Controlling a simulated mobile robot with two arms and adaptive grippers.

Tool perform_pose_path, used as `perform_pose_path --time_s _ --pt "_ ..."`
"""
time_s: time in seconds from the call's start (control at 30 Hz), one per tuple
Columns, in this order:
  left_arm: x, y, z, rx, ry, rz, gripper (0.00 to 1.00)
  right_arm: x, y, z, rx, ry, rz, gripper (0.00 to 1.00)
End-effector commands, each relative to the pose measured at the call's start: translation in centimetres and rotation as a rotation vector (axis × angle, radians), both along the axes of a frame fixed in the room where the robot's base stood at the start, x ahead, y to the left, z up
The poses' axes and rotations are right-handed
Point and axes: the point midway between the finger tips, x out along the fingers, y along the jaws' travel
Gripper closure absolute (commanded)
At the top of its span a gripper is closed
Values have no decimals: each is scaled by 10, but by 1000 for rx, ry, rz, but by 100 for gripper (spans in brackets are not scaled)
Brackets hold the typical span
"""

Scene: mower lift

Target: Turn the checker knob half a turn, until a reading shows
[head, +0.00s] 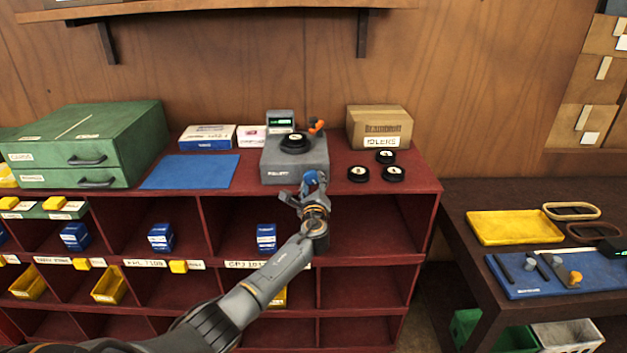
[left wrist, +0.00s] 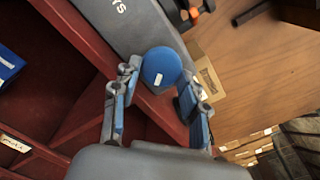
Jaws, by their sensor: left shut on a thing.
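The checker (head: 295,160) is a grey box on top of the red shelf, with a black round part (head: 294,143) on it and an orange-tipped lever beside that. Its small display (head: 280,121) is lit green; the characters are too small to read. The blue knob (head: 310,178) is at the checker's front right. My left gripper (head: 313,190) is shut on the knob from the front and hides part of it. In the left wrist view the round knob (left wrist: 160,68), with a white mark, sits between the two fingers of the gripper (left wrist: 158,80). My right gripper is not in view.
Several black rollers (head: 386,157) lie right of the checker, before a cardboard box (head: 379,127). A blue mat (head: 190,171) and green drawers (head: 90,144) are at left. A dark side table (head: 470,196) with a yellow tray (head: 512,228) stands at right.

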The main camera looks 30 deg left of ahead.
Motion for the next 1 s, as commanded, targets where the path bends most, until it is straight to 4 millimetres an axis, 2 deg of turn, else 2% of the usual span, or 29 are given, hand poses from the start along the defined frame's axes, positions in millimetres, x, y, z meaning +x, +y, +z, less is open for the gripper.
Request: perform_pose_path --time_s 0.03,0.5,1.0 --pt "1 3 9 42 17 3 88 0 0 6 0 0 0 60" --pt "0 5 8 342 215 6 88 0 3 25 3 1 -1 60" --pt "0 5 8 445 281 7 88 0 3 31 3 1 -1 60"
